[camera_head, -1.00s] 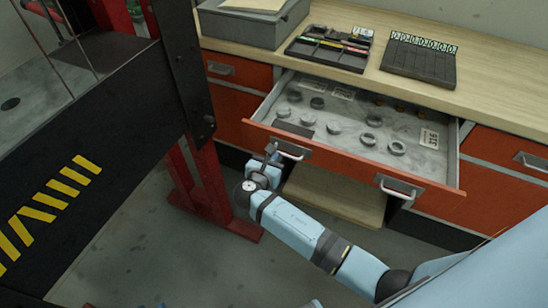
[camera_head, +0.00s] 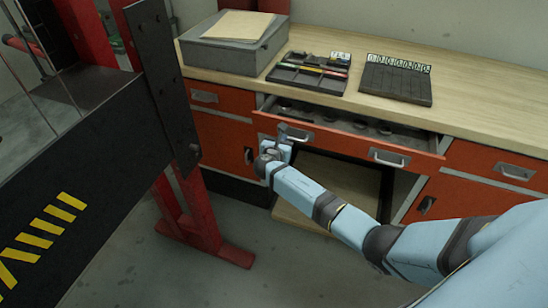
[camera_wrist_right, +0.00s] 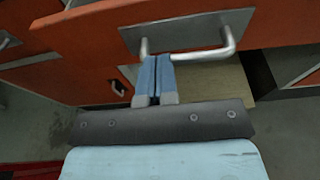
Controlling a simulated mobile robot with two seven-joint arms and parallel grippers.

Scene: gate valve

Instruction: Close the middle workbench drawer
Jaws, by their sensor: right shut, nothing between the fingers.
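The middle drawer (camera_head: 345,143) of the workbench has an orange front with two metal handles and stands partly open. A narrow strip of its inside shows, with several round parts in it. My right gripper (camera_head: 286,136) is at the drawer's left handle (camera_head: 300,136). In the right wrist view the right gripper (camera_wrist_right: 157,62) has its two blue fingers together, empty, at the left part of the handle (camera_wrist_right: 195,50) against the drawer front (camera_wrist_right: 270,20). Whether the tips touch the front cannot be told. My left gripper is not in view.
The wooden worktop (camera_head: 460,105) carries a grey box (camera_head: 235,45), a parts tray (camera_head: 310,72) and a black rack (camera_head: 397,80). A lower shelf (camera_head: 335,185) sits below the drawer. A red and black frame (camera_head: 200,215) stands close on the left.

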